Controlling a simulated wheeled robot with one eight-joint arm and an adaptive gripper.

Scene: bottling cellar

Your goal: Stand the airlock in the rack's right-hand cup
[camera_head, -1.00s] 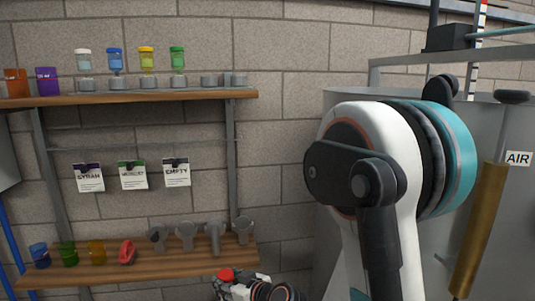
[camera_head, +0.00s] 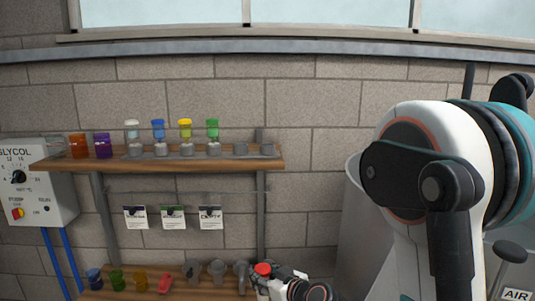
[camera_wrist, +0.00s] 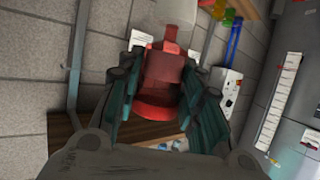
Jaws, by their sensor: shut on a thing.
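My gripper (camera_wrist: 158,92) is shut on a red airlock (camera_wrist: 160,104) with a pale, clear-looking part at one end. In the head view the airlock's red top (camera_head: 263,268) shows beside my gripper (camera_head: 272,284), low in the picture at the right end of the lower shelf. The rack (camera_head: 225,155) stands on the upper shelf, above and left of my gripper. Its right-hand cup (camera_head: 267,150) looks empty, as does the cup (camera_head: 240,149) to its left. White (camera_head: 132,130), blue (camera_head: 158,130), yellow (camera_head: 185,130) and green (camera_head: 212,130) airlocks stand in the other cups.
The upper shelf (camera_head: 150,165) also holds orange (camera_head: 77,146) and purple (camera_head: 103,146) jars. Three tags (camera_head: 172,217) hang below it. Coloured cups and grey fittings (camera_head: 217,271) line the lower shelf. A metal post (camera_head: 261,215) stands near the right shelf ends. Bare wall lies right of the rack.

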